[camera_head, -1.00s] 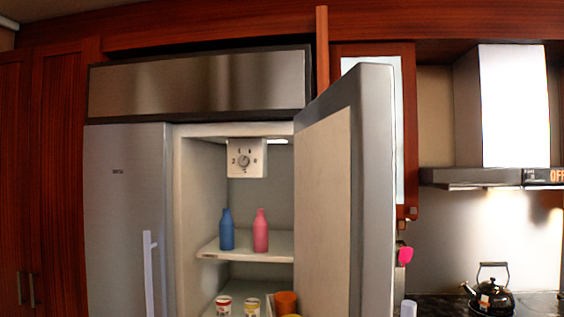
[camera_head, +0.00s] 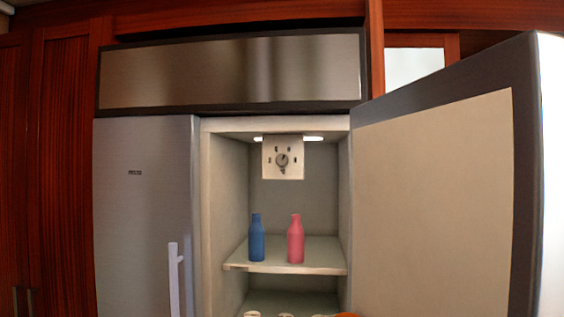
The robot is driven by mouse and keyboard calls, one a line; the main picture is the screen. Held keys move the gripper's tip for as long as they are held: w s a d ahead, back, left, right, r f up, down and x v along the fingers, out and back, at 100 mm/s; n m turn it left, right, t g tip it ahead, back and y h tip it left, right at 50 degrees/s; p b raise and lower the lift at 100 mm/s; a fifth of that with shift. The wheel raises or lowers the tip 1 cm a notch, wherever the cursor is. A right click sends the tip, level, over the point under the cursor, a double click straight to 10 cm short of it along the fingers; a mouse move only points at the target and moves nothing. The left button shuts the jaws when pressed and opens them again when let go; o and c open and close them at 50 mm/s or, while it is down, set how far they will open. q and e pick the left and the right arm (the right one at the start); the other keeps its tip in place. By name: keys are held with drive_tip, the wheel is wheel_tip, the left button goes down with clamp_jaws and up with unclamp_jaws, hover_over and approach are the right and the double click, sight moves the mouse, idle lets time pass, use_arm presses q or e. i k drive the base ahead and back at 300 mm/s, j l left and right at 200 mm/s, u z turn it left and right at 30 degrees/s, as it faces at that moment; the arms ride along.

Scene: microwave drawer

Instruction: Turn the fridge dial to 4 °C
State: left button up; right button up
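The fridge dial (camera_head: 282,160) is a small round grey knob on a white panel (camera_head: 297,173) at the top of the open fridge compartment. Several dark marks ring the knob, too small to read now. The knob's pointer setting cannot be made out clearly. Neither of my grippers is in view.
The fridge door (camera_head: 435,205) stands wide open on the right. A blue bottle (camera_head: 257,240) and a pink bottle (camera_head: 295,242) stand on a shelf (camera_head: 320,268) below the dial. The closed left door (camera_head: 145,230) has a vertical handle (camera_head: 174,280). Space before the dial looks clear.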

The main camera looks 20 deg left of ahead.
sight(281, 160)
drive_tip(key=i+j+z, duration=0.1)
drive_tip(key=j, duration=1)
drive_tip(key=i+j+z, duration=0.1)
drive_tip(key=j, duration=1)
drive_tip(key=i+j+z, duration=0.1)
drive_tip(key=j, duration=1)
